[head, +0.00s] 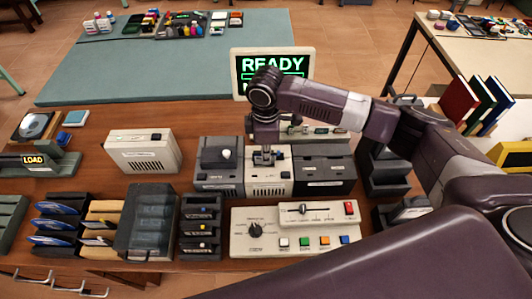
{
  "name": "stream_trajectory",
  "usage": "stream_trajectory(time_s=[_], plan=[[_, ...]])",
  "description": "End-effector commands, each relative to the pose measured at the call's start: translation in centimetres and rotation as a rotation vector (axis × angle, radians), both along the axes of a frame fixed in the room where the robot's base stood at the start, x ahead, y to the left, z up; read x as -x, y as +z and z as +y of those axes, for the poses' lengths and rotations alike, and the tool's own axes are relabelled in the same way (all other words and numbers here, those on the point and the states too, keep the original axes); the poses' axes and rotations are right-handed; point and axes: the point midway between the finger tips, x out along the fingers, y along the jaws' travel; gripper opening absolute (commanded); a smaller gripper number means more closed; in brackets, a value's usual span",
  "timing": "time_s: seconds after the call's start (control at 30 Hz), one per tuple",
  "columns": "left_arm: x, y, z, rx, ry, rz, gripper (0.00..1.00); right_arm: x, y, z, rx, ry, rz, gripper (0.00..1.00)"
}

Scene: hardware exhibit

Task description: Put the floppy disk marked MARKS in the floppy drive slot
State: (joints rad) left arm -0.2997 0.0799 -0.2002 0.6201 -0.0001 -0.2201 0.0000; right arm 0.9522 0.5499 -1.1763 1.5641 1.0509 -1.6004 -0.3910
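My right gripper (264,158) points down at the top of a small cream drive-like unit (268,187) in the middle of the table. Its fingertips are small and close to the unit, so I cannot tell whether they are open or shut or hold anything. Dark units stand on both sides, the left one (218,181) and the right one (325,175). I cannot tell which front has the floppy slot. No disk marked MARKS can be read. My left gripper is not in view.
A green READY screen (272,66) stands behind. A control panel (295,230) with knob, slider and buttons lies in front. Left are a cream box (143,151), a dark clear-fronted case (148,222), racks with blue items (58,222) and a LOAD device (35,160).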

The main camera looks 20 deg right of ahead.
Motion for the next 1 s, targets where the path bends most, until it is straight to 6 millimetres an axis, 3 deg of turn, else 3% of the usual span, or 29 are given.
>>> stream_trajectory(time_s=[0.43,0.63,1.0], plan=[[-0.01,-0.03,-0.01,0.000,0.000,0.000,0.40,-0.02,-0.17,-0.02,0.000,0.000,-0.001,0.00],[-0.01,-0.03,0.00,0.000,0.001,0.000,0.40,-0.01,-0.16,-0.02,0.000,0.000,-0.001,0.24],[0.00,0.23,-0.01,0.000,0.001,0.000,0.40,0.02,0.06,-0.03,0.001,0.000,0.000,0.25]])
